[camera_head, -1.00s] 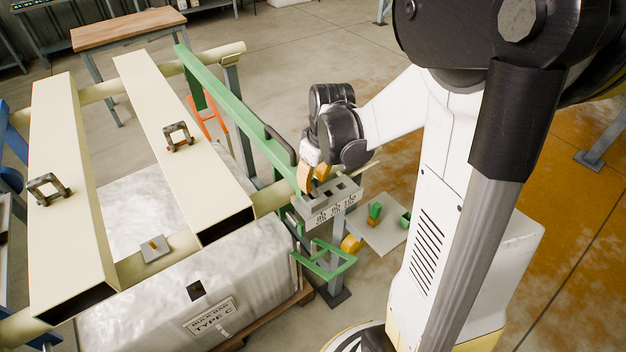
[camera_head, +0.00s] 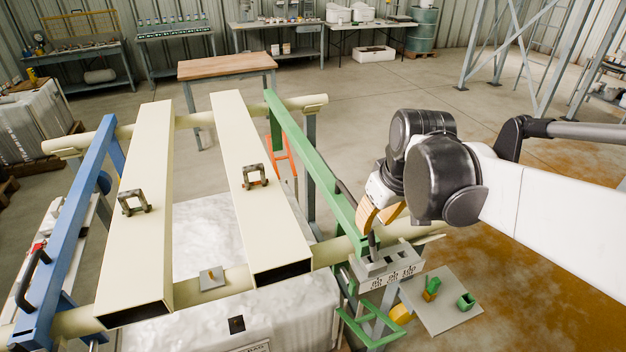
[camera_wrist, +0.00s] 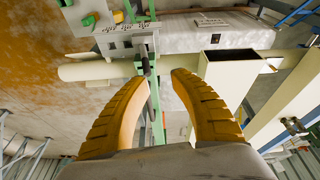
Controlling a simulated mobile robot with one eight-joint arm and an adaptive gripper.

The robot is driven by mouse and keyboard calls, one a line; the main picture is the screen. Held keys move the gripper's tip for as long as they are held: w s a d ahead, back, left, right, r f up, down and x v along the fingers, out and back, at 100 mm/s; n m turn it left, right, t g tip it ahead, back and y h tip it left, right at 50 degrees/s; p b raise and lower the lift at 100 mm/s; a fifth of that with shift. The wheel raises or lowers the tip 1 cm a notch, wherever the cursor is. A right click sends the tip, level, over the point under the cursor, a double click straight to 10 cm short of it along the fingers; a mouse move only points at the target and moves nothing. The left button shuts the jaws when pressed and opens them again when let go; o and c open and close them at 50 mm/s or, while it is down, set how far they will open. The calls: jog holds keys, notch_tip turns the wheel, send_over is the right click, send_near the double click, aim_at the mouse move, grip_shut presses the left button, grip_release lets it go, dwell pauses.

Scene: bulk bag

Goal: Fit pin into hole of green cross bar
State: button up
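The green cross bar (camera_head: 318,170) lies along the right side of the cream frame. It also shows in the wrist view (camera_wrist: 158,130); I cannot make out its hole. A dark upright pin (camera_head: 373,245) stands at a grey slotted block (camera_head: 385,266) near the bar's near end. The pin also shows in the wrist view (camera_wrist: 146,58), close to the left fingertip. My gripper (camera_head: 368,222) is just above the block. In the wrist view its orange fingers (camera_wrist: 155,78) are spread, with a gap between them. I cannot tell whether a finger touches the pin.
Cream beams (camera_head: 253,180) and a blue bar (camera_head: 65,235) lie to the left, over a white bulk bag (camera_head: 205,235). A grey plate (camera_head: 440,305) with green pieces sits right of the block. Open floor lies behind the frame.

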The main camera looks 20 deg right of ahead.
jog(key=s+a+m+t, duration=0.1)
jog(key=s+a+t, duration=0.2)
jog(key=s+a, duration=0.3)
jog(key=a, duration=0.3)
jog(key=shift+s+a+r+m+t, duration=0.15)
jog(key=shift+s+r+m+t, duration=0.1)
jog(key=shift+s+m+t, duration=0.15)
jog(key=shift+w, duration=0.1)
